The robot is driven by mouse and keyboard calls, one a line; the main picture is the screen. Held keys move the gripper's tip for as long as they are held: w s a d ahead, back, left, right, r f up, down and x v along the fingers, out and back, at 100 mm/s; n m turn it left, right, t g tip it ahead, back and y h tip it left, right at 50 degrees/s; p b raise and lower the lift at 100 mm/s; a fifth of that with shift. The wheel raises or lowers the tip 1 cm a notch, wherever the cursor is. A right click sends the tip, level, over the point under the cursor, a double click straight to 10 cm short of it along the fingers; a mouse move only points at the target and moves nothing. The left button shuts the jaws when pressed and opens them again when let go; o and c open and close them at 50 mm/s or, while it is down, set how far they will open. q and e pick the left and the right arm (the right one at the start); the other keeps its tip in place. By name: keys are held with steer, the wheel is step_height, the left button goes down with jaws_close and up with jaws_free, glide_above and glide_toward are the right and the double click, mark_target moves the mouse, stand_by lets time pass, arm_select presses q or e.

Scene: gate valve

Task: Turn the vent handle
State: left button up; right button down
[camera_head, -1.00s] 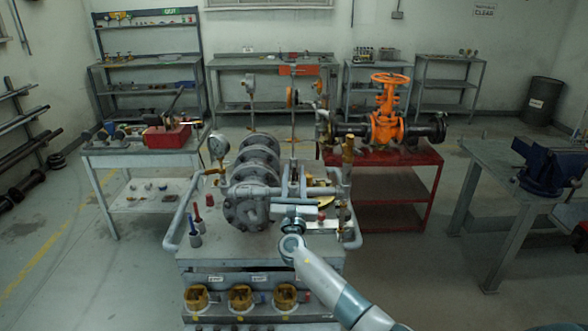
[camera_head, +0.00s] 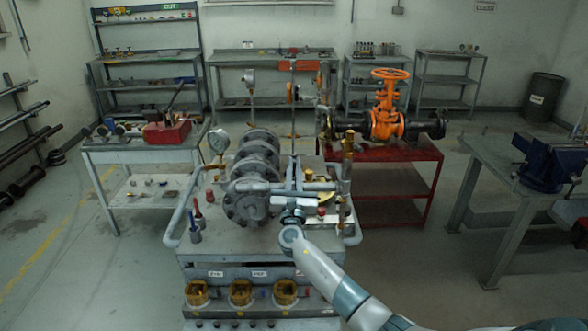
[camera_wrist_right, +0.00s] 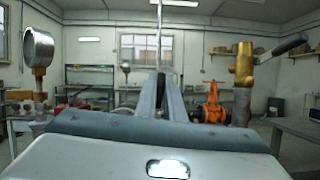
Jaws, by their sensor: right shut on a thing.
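My right gripper (camera_head: 293,172) reaches over the cart from the front, its fingers pointing away among the pipework right of the grey ribbed pump body (camera_head: 250,180). In the right wrist view its two fingers (camera_wrist_right: 161,82) converge on a small dark part between their tips. The fingers largely cover that part, and I cannot tell for sure that it is the vent handle. A brass valve (camera_wrist_right: 244,70) with a dark lever (camera_wrist_right: 281,50) stands apart to the right. My left gripper is not in view.
A pressure gauge (camera_head: 218,142) stands left of the pump. A thin vertical rod (camera_head: 293,95) rises behind my fingers. The orange gate valve (camera_head: 386,110) sits on a red table (camera_head: 415,155). A blue vise (camera_head: 540,160) is on the right bench. Floor between cart and bench is clear.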

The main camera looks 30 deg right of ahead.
steer(key=shift+f+m+g+h+b, duration=0.25)
steer(key=shift+m+g+h+b, duration=0.3)
steer(key=shift+m+b, duration=0.7)
steer(key=m+g+h+b, duration=0.1)
steer(key=m+b, duration=0.1)
steer(key=m, duration=0.1)
steer(key=shift+m, duration=0.25)
steer(key=m+g+b, duration=0.1)
steer(key=m+b, duration=0.1)
steer(key=m, duration=0.1)
steer(key=m+g+h+b, duration=0.1)
steer(key=m+g, duration=0.1)
steer(key=m, duration=0.1)
steer(key=shift+d+b, duration=0.1)
steer(key=shift+b, duration=0.25)
steer(key=m+g+b, duration=0.1)
steer(key=m, duration=0.3)
steer(key=shift+s+g, duration=0.1)
steer(key=shift+g, duration=0.25)
steer(key=m+g+y, duration=0.1)
steer(key=m, duration=0.3)
steer(key=shift+f, duration=0.1)
steer(key=shift+d+m, duration=0.1)
steer(key=shift+m, duration=0.3)
steer(key=c, duration=1.9)
jaws_free()
steer(key=shift+o, duration=0.2)
